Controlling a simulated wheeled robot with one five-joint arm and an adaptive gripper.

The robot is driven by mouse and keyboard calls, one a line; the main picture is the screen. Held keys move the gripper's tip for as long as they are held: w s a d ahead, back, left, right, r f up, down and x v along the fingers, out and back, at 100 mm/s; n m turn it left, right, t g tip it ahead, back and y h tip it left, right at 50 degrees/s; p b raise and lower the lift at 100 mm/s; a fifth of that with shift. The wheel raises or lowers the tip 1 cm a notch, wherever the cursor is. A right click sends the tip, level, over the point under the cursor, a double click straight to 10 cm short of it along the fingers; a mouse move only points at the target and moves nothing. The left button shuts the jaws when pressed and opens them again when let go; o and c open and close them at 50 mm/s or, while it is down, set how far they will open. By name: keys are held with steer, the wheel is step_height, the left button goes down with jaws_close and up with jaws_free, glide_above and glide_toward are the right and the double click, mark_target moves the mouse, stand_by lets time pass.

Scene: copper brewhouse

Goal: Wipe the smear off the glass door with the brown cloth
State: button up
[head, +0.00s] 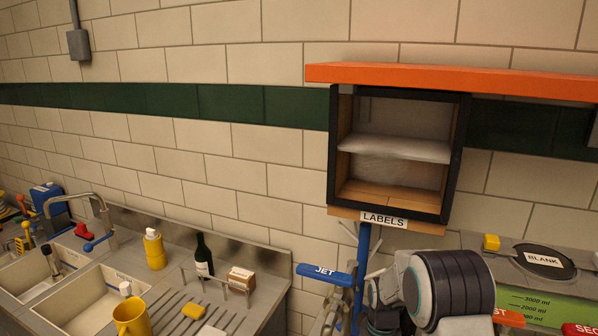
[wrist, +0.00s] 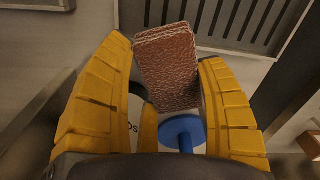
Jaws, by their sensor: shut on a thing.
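The brown cloth (wrist: 168,65) is a folded, rough-textured pad in the wrist view. My gripper (wrist: 165,52) has its yellow fingers on either side of the cloth and is shut on it, with the cloth sticking out past the fingertips. The glass door (head: 392,150) is in the head view, in a dark frame on the wall cabinet labelled LABELS. A faint whitish haze shows on the glass in front of the shelf; I cannot make out the smear's exact edges. The gripper and cloth do not show in the head view, and the door does not show in the wrist view.
An orange shelf (head: 450,77) juts out above the cabinet. A blue JET handle (head: 326,273) stands below it. A sink counter at left holds a dark bottle (head: 203,258), a yellow mug (head: 131,317) and a yellow dispenser (head: 154,250).

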steer(key=shift+w+r+p, duration=0.25)
steer(key=shift+r+p, duration=1)
steer(key=shift+r, duration=0.05)
steer(key=shift+w+r+p, duration=0.25)
steer(key=shift+r+p, duration=0.95)
steer(key=shift+r, duration=0.1)
steer(key=shift+f, duration=0.1)
